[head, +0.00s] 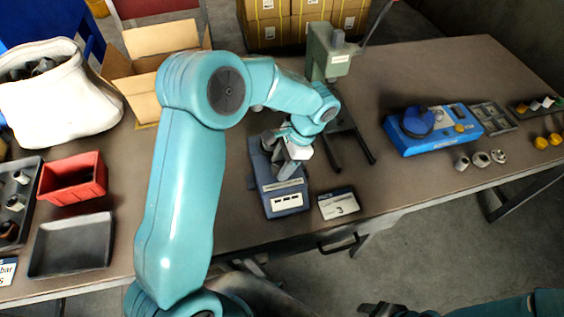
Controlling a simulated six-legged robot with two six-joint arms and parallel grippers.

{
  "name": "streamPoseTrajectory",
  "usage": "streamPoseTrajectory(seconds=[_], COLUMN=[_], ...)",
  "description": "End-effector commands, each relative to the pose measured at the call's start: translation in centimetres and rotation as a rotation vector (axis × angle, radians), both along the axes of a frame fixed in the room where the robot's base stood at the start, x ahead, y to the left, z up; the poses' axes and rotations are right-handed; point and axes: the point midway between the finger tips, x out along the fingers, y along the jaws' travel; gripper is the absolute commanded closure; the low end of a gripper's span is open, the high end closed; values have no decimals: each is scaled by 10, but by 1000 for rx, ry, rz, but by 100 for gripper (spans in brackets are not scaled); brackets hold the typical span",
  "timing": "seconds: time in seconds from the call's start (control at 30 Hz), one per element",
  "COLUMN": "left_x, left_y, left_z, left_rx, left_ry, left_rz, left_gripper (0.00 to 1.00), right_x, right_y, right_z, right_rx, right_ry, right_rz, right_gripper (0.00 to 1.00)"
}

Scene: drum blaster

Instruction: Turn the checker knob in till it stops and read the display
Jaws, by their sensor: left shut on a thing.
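The checker is a blue-grey box (264,172) on the near middle of the workbench. Its display panel (286,202) faces the front edge, with small white windows too small to read. My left gripper (283,166) reaches down over the top of the checker and is shut there on the knob. The knob itself is mostly hidden by the gripper and wrist. My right gripper (378,309) is low at the bottom edge, away from the bench, and its jaws are unclear.
A green press (332,60) stands behind. A blue device (432,130) with a round knob is at right. A red bin (73,178) and black tray (72,246) are at left.

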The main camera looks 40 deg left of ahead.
Motion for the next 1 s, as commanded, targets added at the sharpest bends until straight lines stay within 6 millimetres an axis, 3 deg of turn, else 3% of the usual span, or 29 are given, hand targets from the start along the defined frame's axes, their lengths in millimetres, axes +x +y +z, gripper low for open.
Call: streamPoseTrajectory(seconds=[0.1, 0.13, 0.2, 0.5, 0.63, 1.0], left_x=[2, 2, 1, 1, 5, 33], left_y=[0, 0, 0, 0, -4, -26], left_z=[1, 1, 1, 1, 13, 100], left_rx=[0, 0, -1, 0, 0, -1], left_ry=[-6, -6, -6, -3, -5, -7], left_rz=[1, 1, 1, 1, 1, -1], left_gripper=[82, 45, 27, 27, 27, 27], right_x=[0, 0, 0, 0, 0, 0], right_y=[0, 0, 0, 0, 0, 0], right_z=[0, 0, 0, 0, -1, 1], right_rx=[0, 0, 0, 0, 0, 0], right_ry=[0, 0, 0, 0, 0, 0], right_rz=[0, 0, 0, 0, 0, 0], right_gripper=[41, 41, 41, 41, 41, 41])
